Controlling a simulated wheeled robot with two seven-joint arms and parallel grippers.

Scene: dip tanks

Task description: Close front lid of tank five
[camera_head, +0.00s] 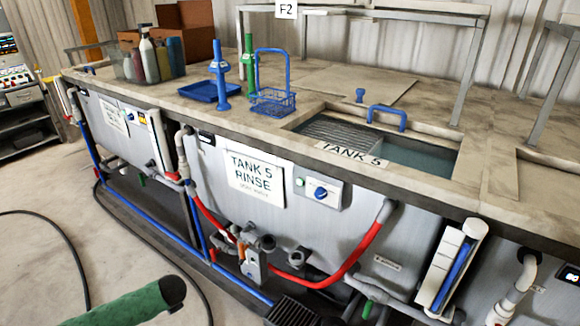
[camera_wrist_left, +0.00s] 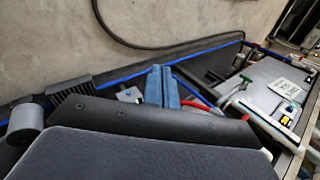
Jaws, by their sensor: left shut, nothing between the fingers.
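Tank five (camera_head: 330,235) stands in the counter, with a "TANK 5 RINSE" sign on its front. Its top opening is uncovered, showing a grey grate (camera_head: 340,132) at left and water (camera_head: 425,157) at right. A blue U-shaped handle (camera_head: 387,112) stands at the opening's back edge. A flat pale panel (camera_head: 340,88) lies behind the opening, near a small blue knob (camera_head: 360,95). I cannot tell where the front lid's edges are. My left gripper (camera_wrist_left: 162,85) shows blue fingers, shut and empty, above the floor in the left wrist view. My right gripper is not in view.
A blue wire basket (camera_head: 271,100), blue tray (camera_head: 206,91) and blue and green upright tools stand left of the opening. Metal frame legs (camera_head: 468,75) rise behind it. Pipes, a red hose (camera_head: 350,258) and a control box (camera_head: 319,190) line the tank front.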

